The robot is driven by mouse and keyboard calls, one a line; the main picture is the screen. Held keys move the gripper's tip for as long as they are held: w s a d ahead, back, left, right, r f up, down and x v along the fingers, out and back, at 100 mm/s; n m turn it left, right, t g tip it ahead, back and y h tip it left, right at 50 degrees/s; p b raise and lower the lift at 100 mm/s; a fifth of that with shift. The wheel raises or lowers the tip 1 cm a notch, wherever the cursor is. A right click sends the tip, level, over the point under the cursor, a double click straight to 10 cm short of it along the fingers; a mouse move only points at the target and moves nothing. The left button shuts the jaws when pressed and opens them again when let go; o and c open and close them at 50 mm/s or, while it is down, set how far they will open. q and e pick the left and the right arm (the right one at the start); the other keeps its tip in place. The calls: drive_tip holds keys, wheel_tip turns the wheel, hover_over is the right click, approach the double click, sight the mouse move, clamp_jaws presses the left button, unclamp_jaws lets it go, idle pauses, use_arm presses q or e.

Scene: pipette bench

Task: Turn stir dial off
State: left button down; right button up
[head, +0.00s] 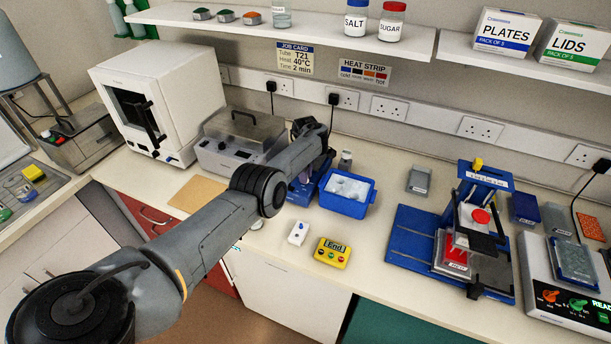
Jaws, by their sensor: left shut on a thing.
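A white-and-black bench unit (575,285) stands at the far right with an orange dial (550,296) and a green dial (578,304) on its front. The dial markings are too small to read, so I cannot tell which is for stirring or how it is set. A grey-blue block (574,258) sits on its top. My left gripper (303,178) is at mid-bench beside the blue bin, far left of the dials. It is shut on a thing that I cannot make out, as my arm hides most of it. My right gripper is not in view.
Bare counter lies right of the bin.

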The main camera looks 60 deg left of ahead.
use_arm(q)
drive_tip(key=shift+n, duration=0.4)
drive_tip(key=c, duration=0.9)
unclamp_jaws()
wheel_tip(320, 180, up, 11)
drive_tip(key=p, duration=0.3)
drive_tip(key=shift+f, duration=0.15)
